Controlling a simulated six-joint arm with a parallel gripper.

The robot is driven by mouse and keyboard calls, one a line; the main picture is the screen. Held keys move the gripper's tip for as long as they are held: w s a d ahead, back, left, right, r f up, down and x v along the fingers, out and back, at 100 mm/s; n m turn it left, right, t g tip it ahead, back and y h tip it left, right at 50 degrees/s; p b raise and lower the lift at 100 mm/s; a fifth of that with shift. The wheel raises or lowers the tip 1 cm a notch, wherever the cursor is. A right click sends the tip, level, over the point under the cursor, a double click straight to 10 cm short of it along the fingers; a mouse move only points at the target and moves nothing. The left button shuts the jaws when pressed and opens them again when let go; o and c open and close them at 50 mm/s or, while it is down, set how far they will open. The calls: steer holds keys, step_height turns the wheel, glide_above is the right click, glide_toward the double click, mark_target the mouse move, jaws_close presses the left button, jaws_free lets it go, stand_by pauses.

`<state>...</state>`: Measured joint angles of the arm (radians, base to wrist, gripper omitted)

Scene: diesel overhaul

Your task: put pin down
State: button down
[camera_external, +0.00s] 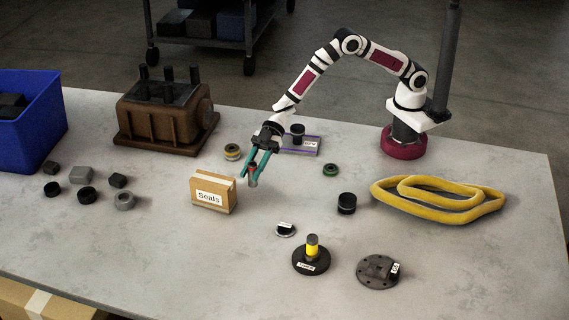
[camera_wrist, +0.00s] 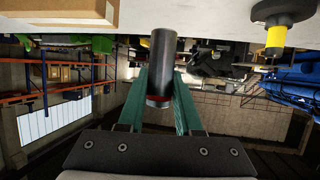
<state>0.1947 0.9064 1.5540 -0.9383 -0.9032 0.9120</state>
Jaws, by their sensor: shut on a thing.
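The pin (camera_wrist: 163,55) is a dark grey cylinder with a reddish band at one end. My gripper (camera_external: 250,176) is shut on it, with a green finger on each side. In the outside view the pin (camera_external: 253,179) points down between the fingertips, above the table, behind and right of the Seals box. The gap between pin and table is hard to judge. The wrist view shows the pin extending from my gripper (camera_wrist: 160,88) toward the tabletop at the picture's top.
The Seals box (camera_external: 213,195) stands close to the left. A labelled tray (camera_external: 300,151) and a ringed part (camera_external: 232,152) lie behind. A round base with a yellow post (camera_external: 311,258) stands in front. A yellow loop (camera_external: 440,200) lies right. Table between is partly clear.

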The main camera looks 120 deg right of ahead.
steer(key=s+d+n+g+y, duration=0.2)
steer(key=s+d, duration=0.1)
steer(key=s, duration=0.6)
steer(key=s+d+n+g+y, duration=0.1)
steer(key=s+d+n, duration=0.15)
steer(key=s, duration=0.65)
steer(key=shift+m, duration=0.45)
steer(key=w+a+f, duration=0.1)
steer(key=a+f, duration=0.2)
steer(key=w+a+f, duration=0.1)
steer(key=a+f, duration=0.2)
steer(key=f, duration=0.1)
steer(key=w+a+f, duration=0.2)
steer(key=a+f, duration=0.1)
steer(key=a, duration=0.1)
steer(key=shift+w+f, duration=0.1)
steer(key=shift+f, duration=0.2)
steer(key=shift+f+y, duration=0.15)
steer(key=shift+y, duration=0.15)
steer(key=c, duration=0.6)
jaws_free()
